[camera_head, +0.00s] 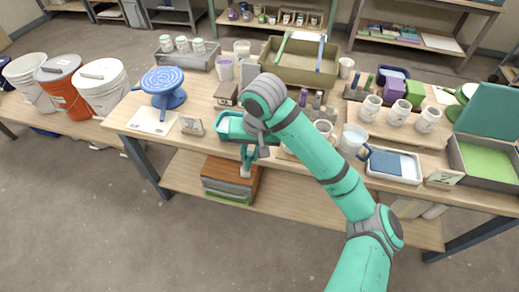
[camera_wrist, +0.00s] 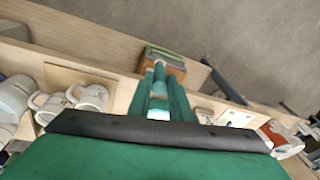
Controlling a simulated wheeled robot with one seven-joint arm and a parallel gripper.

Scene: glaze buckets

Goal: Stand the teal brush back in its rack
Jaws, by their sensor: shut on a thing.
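My gripper (camera_head: 248,158) points down in front of the table's front edge, with the lower shelf behind it. It is shut on the teal brush. In the wrist view the brush (camera_wrist: 159,73) shows as a slim teal and pale piece between my fingers (camera_wrist: 162,98). Its pale end (camera_head: 246,172) shows below the fingers in the head view; the rest is mostly hidden. A small dark wooden block rack (camera_head: 354,93) with upright pieces stands on the table to the right of my arm. I cannot tell for sure that it is the brush's rack.
The table (camera_head: 118,121) is crowded: a blue banding wheel (camera_head: 163,82), a teal tub (camera_head: 222,127) beside my wrist, an olive crate (camera_head: 297,74), several white mugs and a blue-filled tray (camera_head: 394,166). A wooden box (camera_head: 232,180) sits on the lower shelf. Buckets stand at left.

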